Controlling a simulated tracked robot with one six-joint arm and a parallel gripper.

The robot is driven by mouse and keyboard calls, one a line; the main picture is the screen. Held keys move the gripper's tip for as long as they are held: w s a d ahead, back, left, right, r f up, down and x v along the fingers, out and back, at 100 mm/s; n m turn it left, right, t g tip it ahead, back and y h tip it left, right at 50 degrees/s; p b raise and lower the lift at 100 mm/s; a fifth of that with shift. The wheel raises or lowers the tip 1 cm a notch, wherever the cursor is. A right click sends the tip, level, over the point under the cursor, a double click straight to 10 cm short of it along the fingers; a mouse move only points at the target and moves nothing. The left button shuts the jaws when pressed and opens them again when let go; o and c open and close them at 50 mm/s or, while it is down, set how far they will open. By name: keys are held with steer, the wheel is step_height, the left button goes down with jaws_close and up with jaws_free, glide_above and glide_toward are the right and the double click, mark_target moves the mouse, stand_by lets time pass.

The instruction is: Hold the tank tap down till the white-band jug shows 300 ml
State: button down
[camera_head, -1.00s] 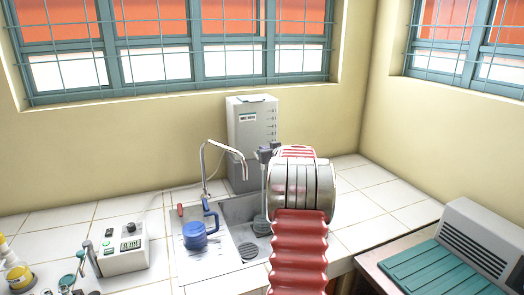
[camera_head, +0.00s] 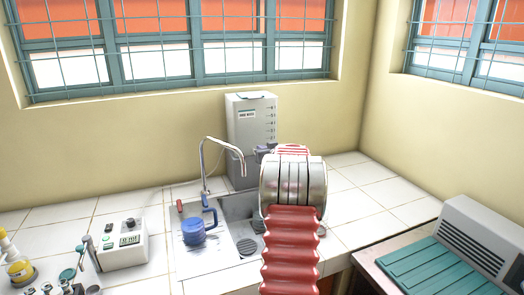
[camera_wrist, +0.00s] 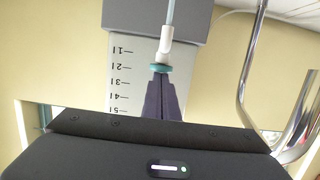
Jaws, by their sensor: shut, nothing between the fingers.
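The white tank (camera_head: 243,125) with a level scale stands against the back wall behind the sink. In the wrist view its scale (camera_wrist: 121,82) appears upside down. My gripper (camera_wrist: 161,74) is shut and empty, with its dark fingertips at a teal ring (camera_wrist: 160,68) below a white elbow fitting (camera_wrist: 165,45) in front of the tank. I cannot tell if they touch or press it. A blue jug (camera_head: 193,233) stands upright left of the sink basin, with no clear white band. My arm hides part of the basin; no white-band jug can be made out.
A curved metal faucet (camera_head: 204,165) rises beside the sink (camera_head: 236,208). A white device with a display (camera_head: 125,245) and several small tools stand at the left. A teal ribbed mat (camera_head: 455,268) and a grey vented box (camera_head: 482,245) are at the right. The tiles right of the tank are clear.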

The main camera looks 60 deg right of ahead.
steer(key=shift+s+f, duration=0.1)
steer(key=shift+f, duration=0.75)
steer(key=shift+r, duration=0.5)
step_height(320, 180, up, 4)
steer(key=shift+a+r, duration=0.1)
steer(key=shift+r, duration=0.1)
steer(key=v, duration=0.9)
steer(key=shift+s+a+r, duration=0.2)
steer(key=shift+r, duration=0.1)
